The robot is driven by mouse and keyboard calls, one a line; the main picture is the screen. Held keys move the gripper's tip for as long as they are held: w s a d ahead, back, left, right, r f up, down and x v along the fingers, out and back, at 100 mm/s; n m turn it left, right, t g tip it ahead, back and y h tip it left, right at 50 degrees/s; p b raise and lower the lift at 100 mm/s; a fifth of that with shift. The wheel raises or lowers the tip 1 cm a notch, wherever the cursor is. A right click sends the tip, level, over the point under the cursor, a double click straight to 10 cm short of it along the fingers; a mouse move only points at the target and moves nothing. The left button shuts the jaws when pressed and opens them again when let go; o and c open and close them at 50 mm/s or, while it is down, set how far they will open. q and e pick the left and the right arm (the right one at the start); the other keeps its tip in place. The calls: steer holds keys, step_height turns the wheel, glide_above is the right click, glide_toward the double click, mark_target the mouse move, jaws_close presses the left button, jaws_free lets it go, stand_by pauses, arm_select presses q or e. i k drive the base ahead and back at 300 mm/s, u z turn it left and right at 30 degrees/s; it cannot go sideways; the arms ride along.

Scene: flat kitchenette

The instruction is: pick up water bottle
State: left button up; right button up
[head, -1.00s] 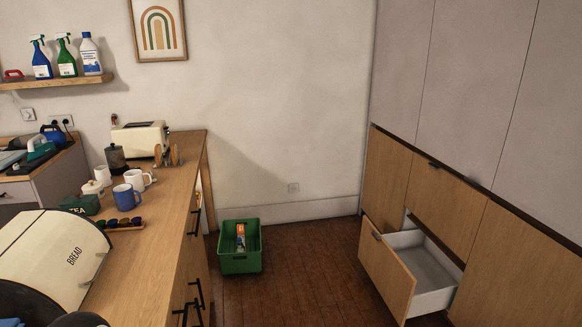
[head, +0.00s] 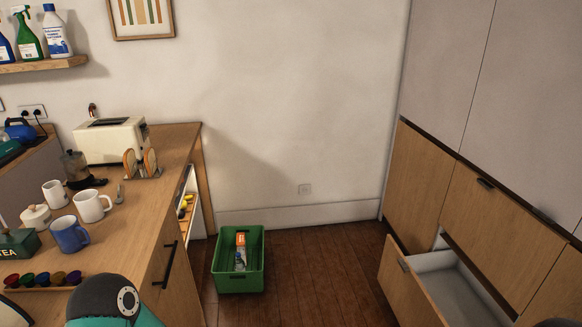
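I see no water bottle that I can make out for certain in the head view. A green crate (head: 238,285) stands on the floor past the end of the counter. It holds an upright item with an orange and white label (head: 241,250); I cannot tell what it is. A dark and teal rounded part of my arm shows at the bottom left, over the counter's edge. A small dark part shows at the bottom right corner. Neither gripper's fingers are in view.
The wooden counter (head: 150,215) on the left holds mugs, a toaster (head: 110,140), a coffee press (head: 80,170) and a pod tray (head: 40,281). An open drawer (head: 415,290) juts out at right. The floor (head: 325,275) between crate and drawer is clear.

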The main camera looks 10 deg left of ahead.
mark_target(239, 264)
steer(key=i, duration=3.35)
steer(key=u, duration=2.8)
